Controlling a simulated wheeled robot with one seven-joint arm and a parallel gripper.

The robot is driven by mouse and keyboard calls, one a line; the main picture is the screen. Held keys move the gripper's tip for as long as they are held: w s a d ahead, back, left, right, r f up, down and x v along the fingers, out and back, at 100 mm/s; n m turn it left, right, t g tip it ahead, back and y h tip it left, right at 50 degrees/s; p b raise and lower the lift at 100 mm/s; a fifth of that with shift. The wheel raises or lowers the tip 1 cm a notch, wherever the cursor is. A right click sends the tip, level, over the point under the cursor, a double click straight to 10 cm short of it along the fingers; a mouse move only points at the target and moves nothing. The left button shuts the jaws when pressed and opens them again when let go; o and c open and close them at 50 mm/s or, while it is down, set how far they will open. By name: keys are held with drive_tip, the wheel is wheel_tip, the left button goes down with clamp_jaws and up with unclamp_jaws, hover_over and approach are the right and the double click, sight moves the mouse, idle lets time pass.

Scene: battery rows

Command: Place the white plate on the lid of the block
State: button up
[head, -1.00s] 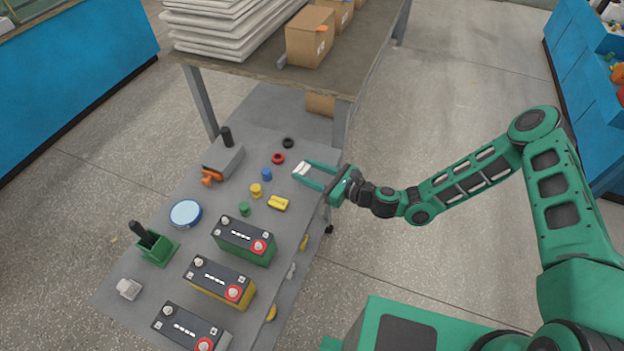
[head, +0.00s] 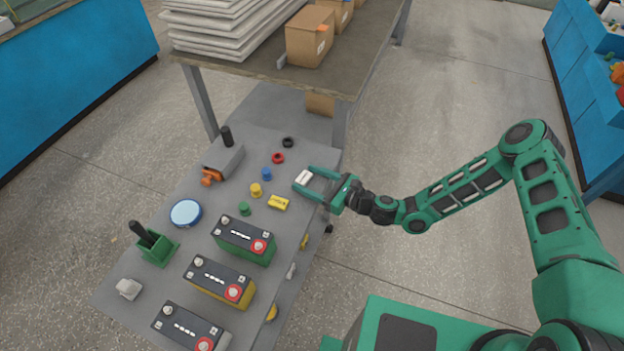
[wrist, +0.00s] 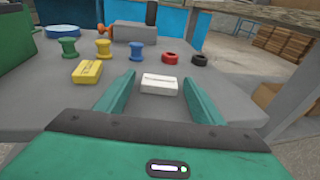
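The white plate (head: 303,177) is a small flat white block near the right edge of the grey table. It also shows in the wrist view (wrist: 159,84). My gripper (head: 304,179) is open, with one finger on each side of the plate; a gap shows beside it in the wrist view. Three blocks look like batteries with dark lids: a green one (head: 245,254), a yellow one (head: 237,300) and one at the near edge (head: 190,325). Each lid carries a red ring and a grey terminal. I cannot tell which block the task means.
A yellow plate (head: 278,202) lies left of the white one. Green (head: 244,209), yellow (head: 256,190) and blue (head: 266,174) spools stand nearby. Red (head: 278,158) and black (head: 288,142) rings lie behind. A blue-lidded tin (head: 185,213) and a green holder (head: 158,247) are at left.

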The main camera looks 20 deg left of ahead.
idle(0.3)
drive_tip(key=v, duration=1)
drive_tip(key=shift+d, duration=0.45)
